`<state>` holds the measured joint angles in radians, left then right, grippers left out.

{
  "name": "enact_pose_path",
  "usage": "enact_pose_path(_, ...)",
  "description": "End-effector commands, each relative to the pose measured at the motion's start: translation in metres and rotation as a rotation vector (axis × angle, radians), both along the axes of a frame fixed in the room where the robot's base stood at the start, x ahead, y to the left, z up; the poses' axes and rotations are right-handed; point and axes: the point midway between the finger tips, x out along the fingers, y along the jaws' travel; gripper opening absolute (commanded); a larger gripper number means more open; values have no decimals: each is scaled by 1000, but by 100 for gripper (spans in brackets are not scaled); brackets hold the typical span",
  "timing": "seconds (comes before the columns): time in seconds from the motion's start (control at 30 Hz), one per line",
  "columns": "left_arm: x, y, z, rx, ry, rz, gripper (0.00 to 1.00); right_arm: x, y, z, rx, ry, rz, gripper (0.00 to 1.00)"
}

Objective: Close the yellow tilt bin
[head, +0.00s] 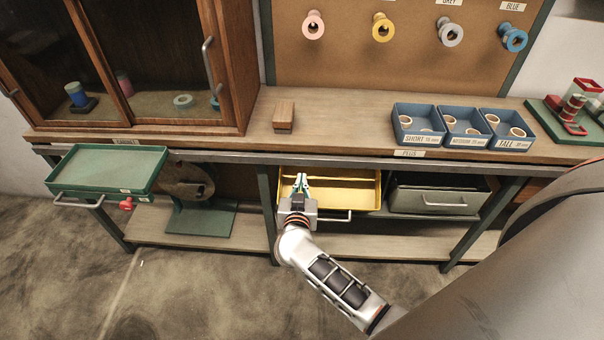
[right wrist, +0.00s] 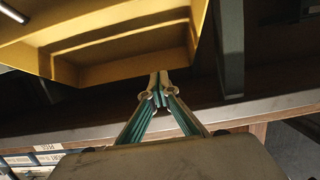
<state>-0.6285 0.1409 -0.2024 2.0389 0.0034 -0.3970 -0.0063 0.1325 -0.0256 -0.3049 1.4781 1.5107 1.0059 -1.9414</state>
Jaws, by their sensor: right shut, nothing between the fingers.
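The yellow tilt bin (head: 345,191) is under the bench, tipped open, with its inside and a bar handle (head: 337,216) along its front showing in the head view. In the right wrist view the bin (right wrist: 120,45) fills the upper left. My right gripper (head: 300,177) is shut and empty at the bin's left end. In the right wrist view its fingertips (right wrist: 158,80) are close to the bin's edge; I cannot tell if they touch it. My left gripper is not in view.
A grey-green bin (head: 436,196) stands right of the yellow one. A green tray (head: 107,170) sticks out at the left. A bench leg (head: 266,205) is just left of my right gripper. Blue trays (head: 418,118) and a wooden block (head: 284,116) are on the bench top.

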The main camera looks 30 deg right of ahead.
Motion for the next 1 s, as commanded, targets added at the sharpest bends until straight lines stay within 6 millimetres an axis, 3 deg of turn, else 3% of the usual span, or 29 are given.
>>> enact_pose_path(0.3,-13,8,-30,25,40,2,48,44,-29,-17,-3,4,-1,0)
enact_pose_path(0.53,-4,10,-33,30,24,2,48,80,-51,-28,-2,6,0,0)
enact_pose_path(0.7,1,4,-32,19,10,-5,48,88,-57,-51,-3,9,0,0)
enact_pose_path(1.0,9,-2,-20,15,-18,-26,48,97,-60,-54,-1,0,1,0)
